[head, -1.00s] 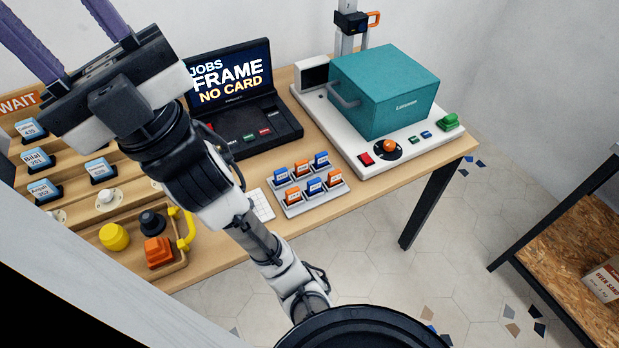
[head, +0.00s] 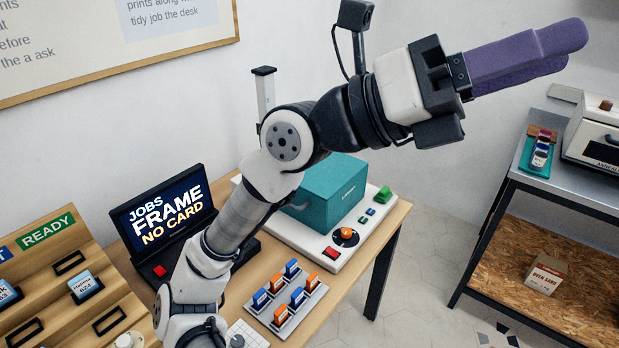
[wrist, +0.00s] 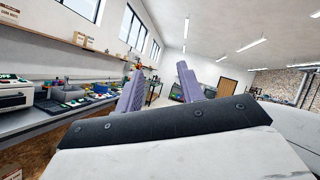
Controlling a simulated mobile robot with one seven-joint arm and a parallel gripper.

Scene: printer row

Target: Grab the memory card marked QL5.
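Several small blue and orange memory cards stand in a pale grey holder (head: 283,331) at the front of the wooden desk. Among them are a blue card (head: 260,299) and an orange card (head: 281,317). Their labels are too small to read, so I cannot tell which is QL5. My gripper (head: 575,48) is high in the air at the upper right, far from the cards and pointing right. Its purple fingers overlap in the head view, but the wrist view shows a gap between them (wrist: 160,85), with nothing held.
A laptop (head: 168,215) reads "JOBS FRAME NO CARD". Behind the holder is a white machine with a teal box (head: 330,190). A stepped wooden rack (head: 40,235) with a READY sign is at left. A shelf unit (head: 565,196) stands at right, with open floor between.

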